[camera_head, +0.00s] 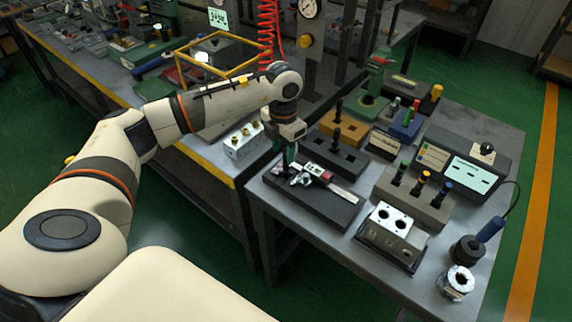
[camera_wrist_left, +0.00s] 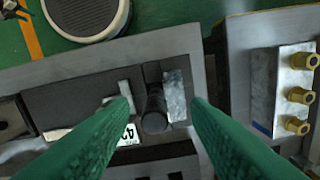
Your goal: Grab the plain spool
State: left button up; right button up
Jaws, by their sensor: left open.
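A plain dark spool (camera_wrist_left: 154,108), with no coloured cap, shows in the left wrist view between the silver jaws of a caliper (camera_wrist_left: 128,97). The caliper lies on a dark pad and also shows in the head view (camera_head: 312,172). My left gripper (camera_head: 290,158) hangs above the pad at the caliper's left end. Its green fingers are open, one on each side of the spool in the left wrist view (camera_wrist_left: 160,108), with visible gaps. In the head view the gripper mostly hides the spool. My right gripper is not in view.
A rack (camera_head: 413,196) holds spools with green, yellow and blue caps. A dark block (camera_head: 347,160) with an upright black piece stands behind the caliper. A silver valve block (camera_head: 392,238) stands in front right. A block with brass fittings (camera_head: 244,141) is on the neighbouring bench.

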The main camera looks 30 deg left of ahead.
aim_at(286, 167)
pick_arm(q)
jog(key=f, duration=0.3)
jog(key=f+p, duration=0.1)
jog(key=shift+w+d+f, duration=0.2)
jog(key=shift+w+d, duration=0.05)
jog(key=shift+w, duration=0.05)
jog(key=shift+c, duration=0.3)
grip_shut()
jog(key=shift+r, duration=0.15)
